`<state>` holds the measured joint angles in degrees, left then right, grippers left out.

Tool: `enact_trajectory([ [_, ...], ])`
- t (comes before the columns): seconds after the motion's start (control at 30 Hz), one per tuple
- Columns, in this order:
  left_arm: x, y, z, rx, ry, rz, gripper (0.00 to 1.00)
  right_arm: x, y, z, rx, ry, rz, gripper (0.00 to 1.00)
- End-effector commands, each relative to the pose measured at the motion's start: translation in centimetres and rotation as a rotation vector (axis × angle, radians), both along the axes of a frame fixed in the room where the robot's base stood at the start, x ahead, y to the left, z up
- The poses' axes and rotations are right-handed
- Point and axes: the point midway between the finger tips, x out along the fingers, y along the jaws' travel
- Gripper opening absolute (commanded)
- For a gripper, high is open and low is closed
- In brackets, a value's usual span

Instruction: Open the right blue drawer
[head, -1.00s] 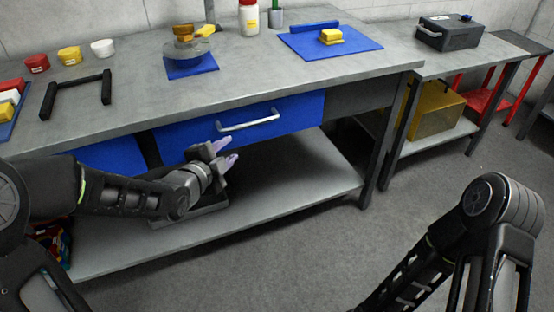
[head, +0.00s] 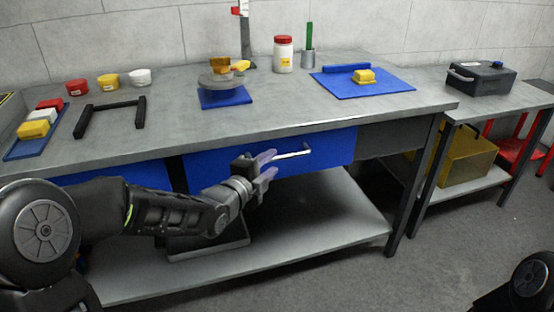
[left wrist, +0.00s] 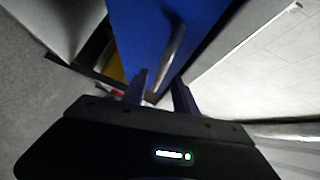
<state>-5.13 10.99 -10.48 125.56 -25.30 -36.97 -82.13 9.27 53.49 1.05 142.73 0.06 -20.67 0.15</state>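The right blue drawer (head: 332,150) is under the bench top, with its front looking flush with the bench. Its silver bar handle (head: 295,155) runs across the front, its left end hidden behind my gripper. My left gripper (head: 266,166) is open in front of the drawer, its fingers at the handle's left part. In the left wrist view, the handle (left wrist: 172,58) runs down toward the gap between the open fingers (left wrist: 160,93), against the blue drawer front (left wrist: 140,30). I cannot tell whether the fingers touch it. My right gripper is out of view.
The bench top (head: 180,125) holds a black frame (head: 110,117), small tubs, a blue mat (head: 385,85) and a white bottle (head: 283,55). A second blue drawer (head: 120,173) is at left. A lower shelf (head: 335,215) lies below; grey floor is clear in front.

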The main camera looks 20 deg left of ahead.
Motion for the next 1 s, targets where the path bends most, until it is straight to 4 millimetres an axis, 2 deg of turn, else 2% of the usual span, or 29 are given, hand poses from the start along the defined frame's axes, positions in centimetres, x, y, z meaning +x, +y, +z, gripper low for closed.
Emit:
enact_trajectory([
  [0.1, 1.9, -0.5, -0.4, 0.0, 0.0, -0.002, 0.34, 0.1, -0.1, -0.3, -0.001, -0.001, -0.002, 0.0],
  [0.23, 3.3, -0.9, -0.6, 0.0, 0.0, -0.001, 0.34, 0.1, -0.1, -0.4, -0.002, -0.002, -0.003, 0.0],
  [0.6, 4.0, -1.0, -0.6, -0.001, -0.001, -0.001, 0.34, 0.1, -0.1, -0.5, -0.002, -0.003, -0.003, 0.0],
  [1.0, 4.0, -1.0, -0.6, -0.001, 0.0, -0.001, 0.02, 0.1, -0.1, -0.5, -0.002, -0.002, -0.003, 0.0],
])
